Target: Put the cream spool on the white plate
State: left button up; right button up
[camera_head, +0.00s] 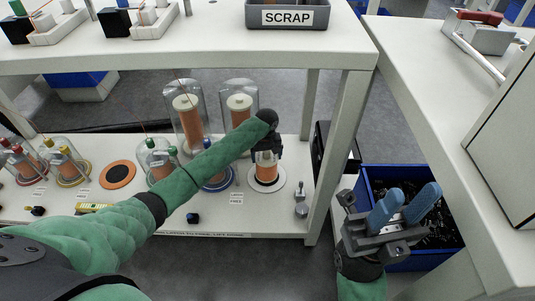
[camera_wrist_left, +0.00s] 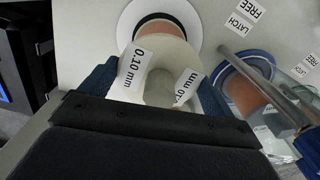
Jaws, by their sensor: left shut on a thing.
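The cream spool (camera_head: 267,172), wound with copper wire, is upright at the white plate (camera_head: 283,184) on the low shelf. My left gripper (camera_head: 267,153) is shut on its upper part from above. In the left wrist view the cream spool (camera_wrist_left: 126,62) has "0.10 mm" labels and sits between the blue fingers of my left gripper (camera_wrist_left: 155,88). The round white plate (camera_wrist_left: 128,18) shows behind it, with a dark ring around the copper part. I cannot tell whether the spool touches the plate.
Glass domes over copper spools (camera_head: 186,115) stand left of and behind my left gripper. An orange disc (camera_head: 118,175) lies further left. A shelf post (camera_head: 343,140) rises to the right. The blue bin (camera_head: 420,262) with dark parts is below my right gripper. A SCRAP tray (camera_head: 288,17) is above.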

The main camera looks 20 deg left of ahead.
pick_arm(q)
jog(key=shift+w+f, duration=0.1)
jog(key=shift+f, duration=0.5)
jog(key=o, duration=1.8)
jog(key=shift+f, duration=0.1)
